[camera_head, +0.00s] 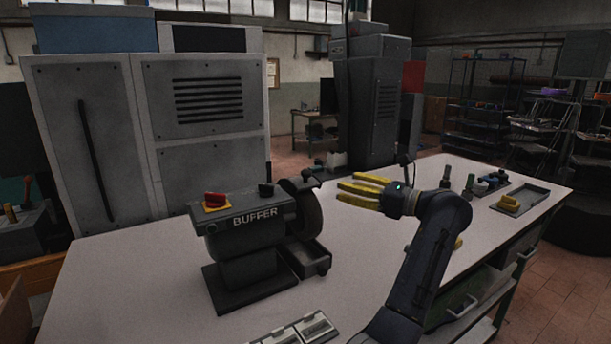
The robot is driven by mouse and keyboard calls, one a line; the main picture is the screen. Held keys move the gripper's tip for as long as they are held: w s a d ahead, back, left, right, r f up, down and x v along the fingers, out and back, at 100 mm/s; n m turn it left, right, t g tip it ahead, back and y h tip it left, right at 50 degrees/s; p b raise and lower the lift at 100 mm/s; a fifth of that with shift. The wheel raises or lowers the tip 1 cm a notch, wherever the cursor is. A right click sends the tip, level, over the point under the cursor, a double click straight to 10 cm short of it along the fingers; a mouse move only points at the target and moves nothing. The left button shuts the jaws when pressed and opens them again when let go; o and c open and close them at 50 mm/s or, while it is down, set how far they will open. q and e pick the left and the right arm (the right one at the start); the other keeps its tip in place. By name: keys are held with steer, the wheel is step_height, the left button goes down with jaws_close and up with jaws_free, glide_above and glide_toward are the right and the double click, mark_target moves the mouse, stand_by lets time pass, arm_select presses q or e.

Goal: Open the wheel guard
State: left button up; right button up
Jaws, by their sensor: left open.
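The grey bench machine labelled BUFFER (250,222) stands on the left half of the table. A dark round wheel housing (305,208) is at its right end. The wheel guard appears to be part of this dark housing, but I cannot tell its edges or whether it is open. My left gripper (342,190) has yellow fingers that point left towards the housing. It is open and empty, to the right of the housing and apart from it. My right gripper is not in view.
A red knob (215,200) sits on top of the machine. A small open box (308,258) is below the wheel. A grey tray (528,196) and small tools lie at the table's right. A panel (305,329) lies at the front edge. The table behind my gripper is mostly clear.

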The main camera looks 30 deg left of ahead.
mark_target(307, 178)
arm_select(q)
steer(key=a, duration=0.9)
steer(key=w+a, duration=0.1)
steer(key=a, duration=0.4)
steer(key=shift+a, duration=0.2)
steer(key=shift+c, duration=0.2)
steer(key=c, duration=1.1)
jaws_close()
steer(key=shift+f, duration=0.1)
